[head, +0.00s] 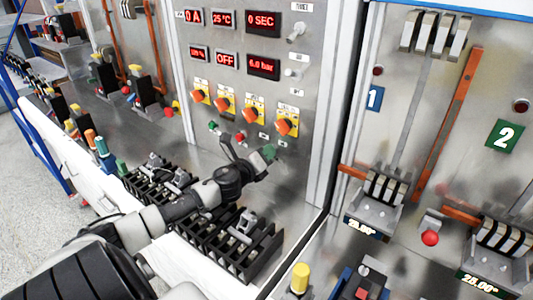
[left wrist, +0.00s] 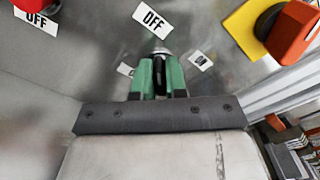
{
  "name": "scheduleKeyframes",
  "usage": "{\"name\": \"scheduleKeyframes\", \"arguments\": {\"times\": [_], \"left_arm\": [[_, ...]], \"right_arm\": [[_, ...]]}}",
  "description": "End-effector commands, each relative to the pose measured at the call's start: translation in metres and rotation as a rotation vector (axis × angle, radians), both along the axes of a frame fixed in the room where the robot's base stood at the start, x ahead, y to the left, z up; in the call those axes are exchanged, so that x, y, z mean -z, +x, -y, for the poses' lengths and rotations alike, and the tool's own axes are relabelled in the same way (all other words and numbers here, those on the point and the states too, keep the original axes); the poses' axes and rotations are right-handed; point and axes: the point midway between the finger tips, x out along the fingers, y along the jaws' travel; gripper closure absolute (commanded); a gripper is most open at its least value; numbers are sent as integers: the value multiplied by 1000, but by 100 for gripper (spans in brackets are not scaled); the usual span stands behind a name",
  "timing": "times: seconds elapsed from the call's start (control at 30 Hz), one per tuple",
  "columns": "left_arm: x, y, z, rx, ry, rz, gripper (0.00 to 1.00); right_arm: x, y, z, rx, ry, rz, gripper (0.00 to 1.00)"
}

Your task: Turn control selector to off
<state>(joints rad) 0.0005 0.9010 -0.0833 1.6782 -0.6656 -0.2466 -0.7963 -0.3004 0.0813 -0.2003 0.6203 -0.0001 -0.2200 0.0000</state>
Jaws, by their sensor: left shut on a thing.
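My left gripper (head: 268,152) reaches across to the lower part of the grey metal control panel (head: 205,150). In the left wrist view its green fingers (left wrist: 160,76) are shut around a small selector with a silvery collar (left wrist: 161,51), which I take to be the control selector. The fingers hide most of it, so its pointing direction cannot be told. An OFF label (left wrist: 151,20) is just above the selector and an ON label (left wrist: 201,61) is to its right. In the head view the selector is hidden behind the gripper. My right gripper is not in view.
Orange rotary knobs on yellow plates (head: 286,125) sit just above the gripper. A red button (head: 240,137) and a green button (head: 213,126) are to its left. Red digital displays (head: 263,66) are higher up. Black racks (head: 230,245) stand below my arm.

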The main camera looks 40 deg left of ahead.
Motion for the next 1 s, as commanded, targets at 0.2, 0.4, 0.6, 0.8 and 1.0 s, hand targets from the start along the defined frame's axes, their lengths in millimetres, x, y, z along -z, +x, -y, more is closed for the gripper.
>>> {"name": "scheduleKeyframes", "arguments": {"times": [0.2, 0.4, 0.6, 0.8, 1.0], "left_arm": [[1, 0, 0, -1, -19, 1, 100], [1, 0, 0, -1, -21, 2, 100], [1, 0, 0, -1, -21, 2, 74], [0, 0, 0, -1, -19, 1, 62], [1, -2, 0, 0, -18, 1, 62]], "right_arm": [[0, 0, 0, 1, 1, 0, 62], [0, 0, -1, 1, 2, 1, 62], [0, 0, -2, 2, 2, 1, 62], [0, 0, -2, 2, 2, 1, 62], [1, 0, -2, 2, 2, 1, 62]]}}
